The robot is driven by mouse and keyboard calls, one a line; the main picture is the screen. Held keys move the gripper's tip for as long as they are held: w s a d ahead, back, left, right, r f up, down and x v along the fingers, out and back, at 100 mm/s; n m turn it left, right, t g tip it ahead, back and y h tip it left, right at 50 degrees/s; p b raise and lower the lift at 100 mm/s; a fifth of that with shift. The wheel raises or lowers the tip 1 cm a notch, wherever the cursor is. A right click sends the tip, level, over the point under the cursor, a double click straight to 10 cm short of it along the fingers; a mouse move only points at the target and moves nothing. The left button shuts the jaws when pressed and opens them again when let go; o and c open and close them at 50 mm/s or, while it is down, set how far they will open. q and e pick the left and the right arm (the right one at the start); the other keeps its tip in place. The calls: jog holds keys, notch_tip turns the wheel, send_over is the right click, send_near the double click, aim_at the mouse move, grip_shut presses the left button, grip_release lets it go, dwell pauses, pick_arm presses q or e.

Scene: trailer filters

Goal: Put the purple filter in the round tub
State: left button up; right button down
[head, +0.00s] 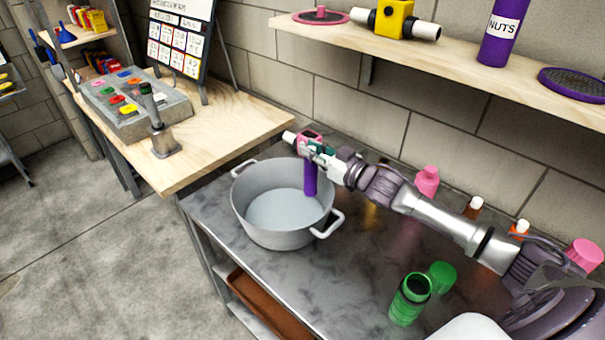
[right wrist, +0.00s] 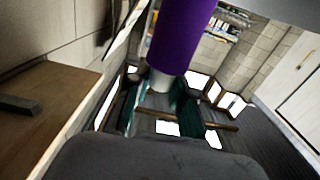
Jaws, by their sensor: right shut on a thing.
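The purple filter (head: 310,178) is a purple cylinder that hangs upright from my right gripper (head: 318,152). My right gripper is shut on it at its upper end. In the right wrist view the purple filter (right wrist: 180,40) shows a white end between the green-lined fingers (right wrist: 160,97). The round tub (head: 246,205) is a grey metal pot with two side handles on the metal table. In the head view the filter's lower end overlaps the tub's opening, near its far right inner wall. I cannot tell its exact height. My left gripper is not in view.
A green open jar (head: 408,300) and several bottles stand on the metal table (head: 350,270) to the right. A pink and white object (head: 312,134) shows behind the gripper. A wooden shelf (head: 470,60) runs above. A wooden bench (head: 225,115) adjoins at left.

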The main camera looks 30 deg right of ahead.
aim_at(316, 171)
jog(key=shift+f, duration=0.95)
notch_tip(316, 171, down, 4)
jog(key=shift+r, duration=0.1)
jog(key=shift+s, duration=0.1)
jog(key=c, duration=1)
grip_release()
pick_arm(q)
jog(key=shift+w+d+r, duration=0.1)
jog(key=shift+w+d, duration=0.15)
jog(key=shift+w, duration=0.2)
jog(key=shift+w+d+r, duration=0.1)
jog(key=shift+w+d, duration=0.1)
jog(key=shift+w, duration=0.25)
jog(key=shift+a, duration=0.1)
